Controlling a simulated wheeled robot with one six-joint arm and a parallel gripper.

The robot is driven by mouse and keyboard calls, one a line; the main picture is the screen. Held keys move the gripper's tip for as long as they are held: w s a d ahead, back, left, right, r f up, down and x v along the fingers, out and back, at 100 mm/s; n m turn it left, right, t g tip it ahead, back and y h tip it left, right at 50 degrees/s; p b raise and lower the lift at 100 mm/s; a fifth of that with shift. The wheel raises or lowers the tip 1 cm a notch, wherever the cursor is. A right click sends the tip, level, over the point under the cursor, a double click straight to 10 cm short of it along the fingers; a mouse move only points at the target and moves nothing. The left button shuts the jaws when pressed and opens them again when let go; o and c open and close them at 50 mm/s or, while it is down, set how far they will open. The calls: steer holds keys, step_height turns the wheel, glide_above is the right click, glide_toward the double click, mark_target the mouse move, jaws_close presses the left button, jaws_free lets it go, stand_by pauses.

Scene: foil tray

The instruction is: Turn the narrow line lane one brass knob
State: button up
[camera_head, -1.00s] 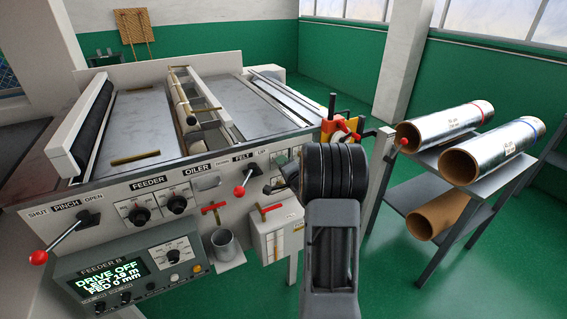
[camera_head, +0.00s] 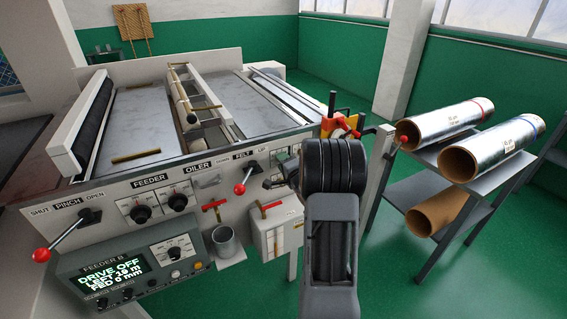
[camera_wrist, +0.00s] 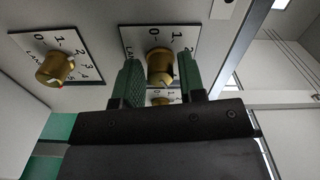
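In the wrist view a brass knob (camera_wrist: 160,66) stands on a white plate with a 0-1-2 scale and partly hidden "LAN" lettering. My gripper (camera_wrist: 160,72) is open, one green finger on each side of this knob, with a thin gap showing at the right finger. A second brass knob (camera_wrist: 55,68) sits on a scale plate to the left, clear of the fingers. A smaller brass knob (camera_wrist: 160,100) shows between the fingers, lower in the picture. The lane numbers cannot be read. In the head view my wrist hides the fingertips and no brass knob can be made out.
The feeder machine's front panel carries a red-balled lever (camera_head: 42,255), black knobs (camera_head: 142,213), a metal cup (camera_head: 224,242) and a display (camera_head: 112,273) reading DRIVE OFF. A rack with foil rolls (camera_head: 490,152) stands right. Green floor between is free.

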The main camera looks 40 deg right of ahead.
steer(key=o, duration=0.3)
steer(key=s+a+b, duration=0.1)
steer(key=s+a, duration=0.1)
steer(key=s, duration=1.1)
steer(key=shift+s, duration=0.35)
